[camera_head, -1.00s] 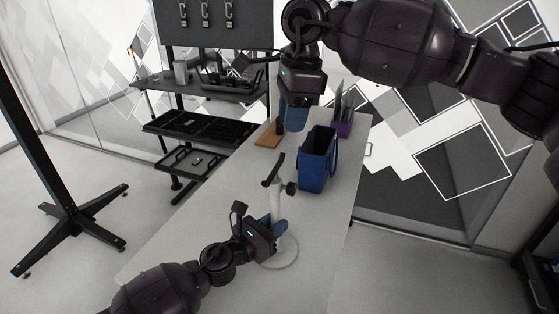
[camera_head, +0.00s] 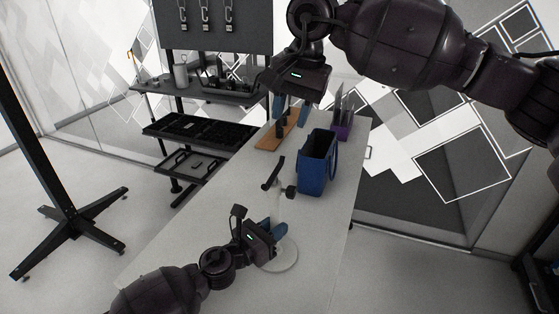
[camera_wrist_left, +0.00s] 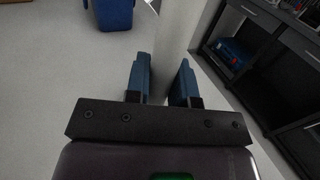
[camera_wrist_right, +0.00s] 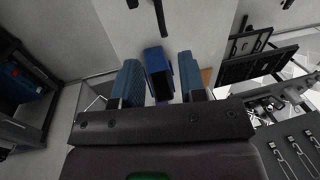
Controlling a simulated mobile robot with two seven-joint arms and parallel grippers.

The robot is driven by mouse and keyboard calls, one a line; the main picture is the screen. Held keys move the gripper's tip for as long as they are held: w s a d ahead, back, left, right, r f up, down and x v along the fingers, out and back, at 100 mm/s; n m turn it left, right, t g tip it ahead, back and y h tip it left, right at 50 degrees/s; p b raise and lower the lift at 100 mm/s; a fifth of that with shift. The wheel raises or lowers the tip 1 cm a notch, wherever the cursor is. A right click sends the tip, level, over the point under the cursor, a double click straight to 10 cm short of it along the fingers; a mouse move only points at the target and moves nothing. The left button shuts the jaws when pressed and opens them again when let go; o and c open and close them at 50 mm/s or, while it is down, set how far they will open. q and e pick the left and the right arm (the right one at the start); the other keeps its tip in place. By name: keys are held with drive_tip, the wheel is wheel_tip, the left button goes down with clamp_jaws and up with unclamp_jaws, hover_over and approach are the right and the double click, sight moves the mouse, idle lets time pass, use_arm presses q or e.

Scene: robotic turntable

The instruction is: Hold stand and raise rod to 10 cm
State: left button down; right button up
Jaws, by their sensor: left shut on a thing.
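The stand has a round white base (camera_head: 288,258) on the table and a pale upright post, also seen in the left wrist view (camera_wrist_left: 176,35). A black rod piece (camera_head: 272,173) sits tilted at its top beside a dark knob (camera_head: 291,192); the rod piece also shows at the top of the right wrist view (camera_wrist_right: 160,16). My left gripper (camera_head: 276,232) is shut on the post low down, just above the base, with its blue fingers on either side. My right gripper (camera_head: 291,110) is open and empty, high beyond the stand, its fingers spread.
A blue bin (camera_head: 313,172) stands on the table (camera_head: 215,225) just behind the stand. A wooden board with dark pegs (camera_head: 268,143) and a purple holder (camera_head: 343,131) are farther back. A dark shelf rack (camera_head: 198,130) stands beyond the table at left.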

sight(278, 167)
drive_tip(key=f, duration=0.3)
drive_tip(key=a+f, duration=0.1)
drive_tip(key=f, duration=0.3)
drive_tip(key=a+f, duration=0.1)
drive_tip(key=f, duration=0.3)
drive_tip(key=shift+w+f, duration=0.2)
drive_tip(key=shift+w, duration=0.2)
clamp_jaws()
